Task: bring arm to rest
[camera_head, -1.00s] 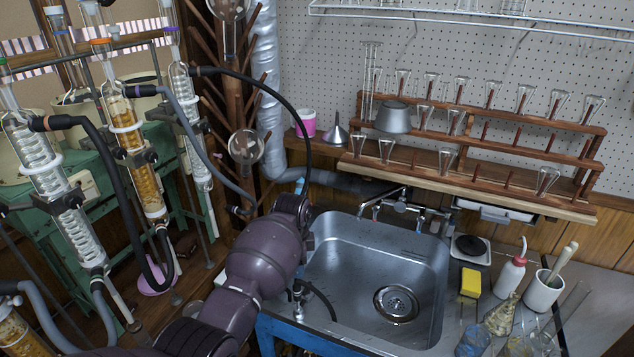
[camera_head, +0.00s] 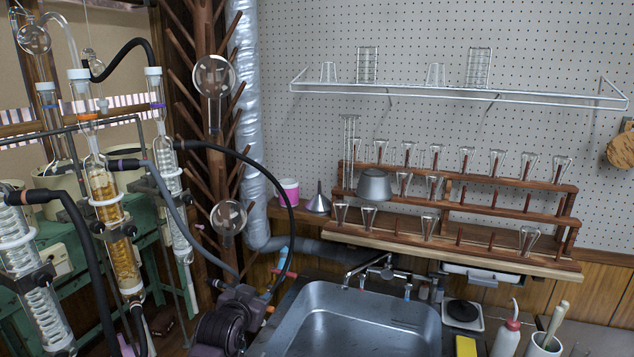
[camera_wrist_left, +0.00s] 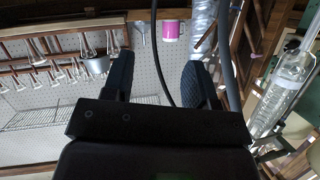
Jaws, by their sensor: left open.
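My left gripper (camera_wrist_left: 157,82) is open, its two dark fingers apart in the left wrist view. Nothing is held between them. A black hose passes behind the gap, and a pink-and-white cup (camera_wrist_left: 173,30) shows beyond the fingertips. My right gripper is not in view.
Glass condensers (camera_head: 112,225) with hoses stand close on the left. A wooden drying rack (camera_head: 480,228) with glassware is behind the sink (camera_head: 345,325). A metal funnel (camera_head: 318,200) and pink tub (camera_head: 289,190) stand beside it. A wire shelf (camera_head: 450,97) hangs above.

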